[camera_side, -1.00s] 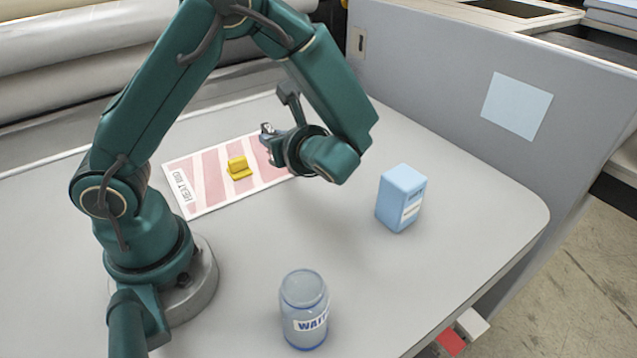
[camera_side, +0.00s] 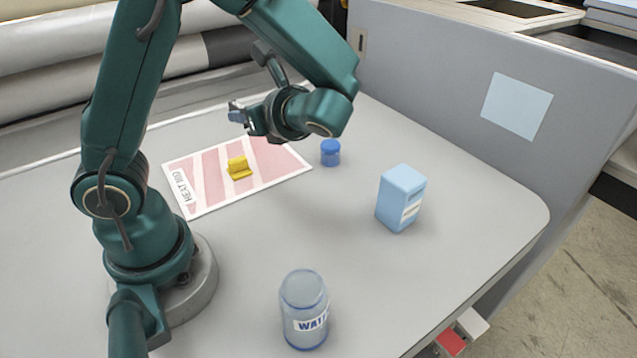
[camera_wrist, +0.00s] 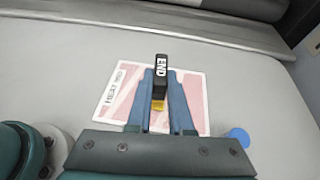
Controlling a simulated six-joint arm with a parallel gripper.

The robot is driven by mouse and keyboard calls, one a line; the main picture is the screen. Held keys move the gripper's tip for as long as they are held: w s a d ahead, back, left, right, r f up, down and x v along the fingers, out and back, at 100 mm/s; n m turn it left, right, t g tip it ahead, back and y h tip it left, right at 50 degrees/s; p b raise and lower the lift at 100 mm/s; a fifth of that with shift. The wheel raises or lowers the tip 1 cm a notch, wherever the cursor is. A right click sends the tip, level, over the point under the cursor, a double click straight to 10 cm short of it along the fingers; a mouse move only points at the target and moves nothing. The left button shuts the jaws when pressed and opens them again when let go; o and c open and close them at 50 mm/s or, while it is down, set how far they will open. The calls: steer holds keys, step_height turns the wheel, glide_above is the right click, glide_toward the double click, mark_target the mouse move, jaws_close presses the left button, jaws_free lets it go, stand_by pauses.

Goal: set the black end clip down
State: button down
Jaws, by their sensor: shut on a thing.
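My gripper (camera_side: 240,113) is raised above the back of the table, over the far side of the striped mat. In the wrist view its blue fingers (camera_wrist: 160,88) are shut on the black end clip (camera_wrist: 161,67), which has white END lettering and sticks out past the fingertips. In the side view the clip is too small and too hidden by the gripper to make out clearly. A yellow clip (camera_side: 239,168) sits on the mat below; in the wrist view part of it (camera_wrist: 157,104) shows between the fingers, beneath the black clip.
The red-and-white striped mat marked HEAT (camera_side: 270,180) lies flat. A small blue-lidded jar (camera_side: 330,153) stands right of it. A light blue box (camera_side: 401,198) and a clear blue water jar (camera_side: 304,310) stand nearer the front. Grey rollers (camera_side: 60,70) run along the back.

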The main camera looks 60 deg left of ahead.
steer(key=s+d+f+n+g+h, duration=0.5)
steer(key=s+d+n+g+h, duration=0.4)
steer(key=n+g+h, duration=0.55)
steer(key=w+d+r+n+t+h, duration=0.2)
steer(key=w+r+n+t+h, duration=0.1)
steer(key=w+n+t+h, duration=0.55)
steer(key=w+d+r+n+t+h, duration=0.25)
steer(key=w+n+t+h, duration=0.35)
steer(key=n, duration=0.6)
steer(key=t+y, duration=0.1)
steer(key=y, duration=0.1)
glide_above(357, 267)
step_height(357, 267, down, 11)
steer(key=shift+f, duration=2.05)
